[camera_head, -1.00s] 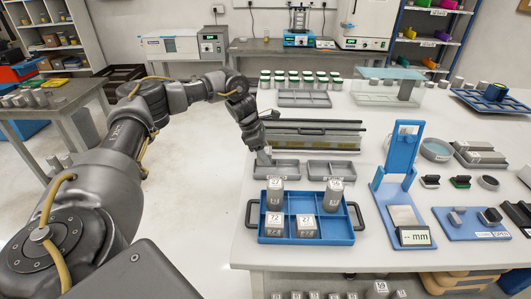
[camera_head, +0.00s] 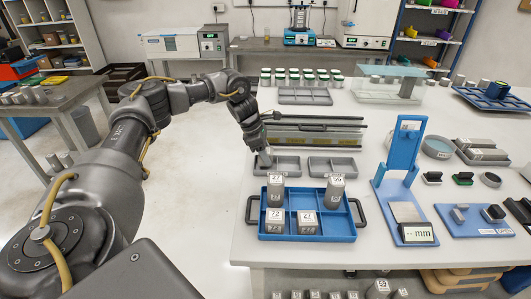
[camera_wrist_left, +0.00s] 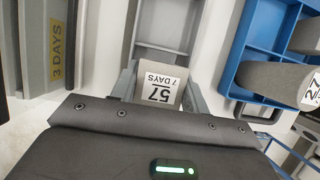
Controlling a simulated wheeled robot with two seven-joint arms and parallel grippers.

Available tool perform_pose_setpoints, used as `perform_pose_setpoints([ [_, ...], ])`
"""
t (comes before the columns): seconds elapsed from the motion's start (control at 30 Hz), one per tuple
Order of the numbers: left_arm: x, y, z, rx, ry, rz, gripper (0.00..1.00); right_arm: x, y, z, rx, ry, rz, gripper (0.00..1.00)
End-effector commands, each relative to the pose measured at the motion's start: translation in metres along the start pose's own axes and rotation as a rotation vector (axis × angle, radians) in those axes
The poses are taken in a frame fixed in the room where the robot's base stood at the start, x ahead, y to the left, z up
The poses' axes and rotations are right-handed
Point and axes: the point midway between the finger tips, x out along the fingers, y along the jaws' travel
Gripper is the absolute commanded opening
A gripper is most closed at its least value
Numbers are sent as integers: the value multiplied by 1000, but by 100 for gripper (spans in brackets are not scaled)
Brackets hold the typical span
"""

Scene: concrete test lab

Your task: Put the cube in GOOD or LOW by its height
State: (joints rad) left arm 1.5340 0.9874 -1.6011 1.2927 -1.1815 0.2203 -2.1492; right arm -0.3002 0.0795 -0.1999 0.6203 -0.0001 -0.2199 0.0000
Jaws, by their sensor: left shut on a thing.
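My left gripper (camera_head: 265,156) is at the near left grey two-part tray (camera_head: 288,169), behind the blue tray. In the left wrist view, its fingers are shut on a grey cube (camera_wrist_left: 160,86) with a white label reading 57, 7 DAYS, upside down in the picture. Part of a grey tray (camera_wrist_left: 165,22) shows beyond the cube. I cannot tell whether the cube touches the tray. A blue height gauge (camera_head: 403,150) with an "mm" display (camera_head: 417,233) stands to the right; no number is readable. No GOOD or LOW sign is readable. My right gripper is out of view.
The blue handled tray (camera_head: 343,239) holds several labelled grey specimens, including 72 (camera_head: 275,221) and 59 (camera_head: 335,190). A second grey tray (camera_head: 333,167) stands beside the first. A long grey rack (camera_head: 320,130) lies behind. A blue board (camera_head: 470,222) holds small parts at right.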

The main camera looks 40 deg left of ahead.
Motion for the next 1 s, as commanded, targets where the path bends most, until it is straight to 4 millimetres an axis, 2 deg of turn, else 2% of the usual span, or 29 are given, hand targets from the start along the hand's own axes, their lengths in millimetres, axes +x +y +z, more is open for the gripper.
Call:
perform_pose_setpoints([
  [1.0,5,0,0,0,-2,1,14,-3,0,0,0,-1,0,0],
])
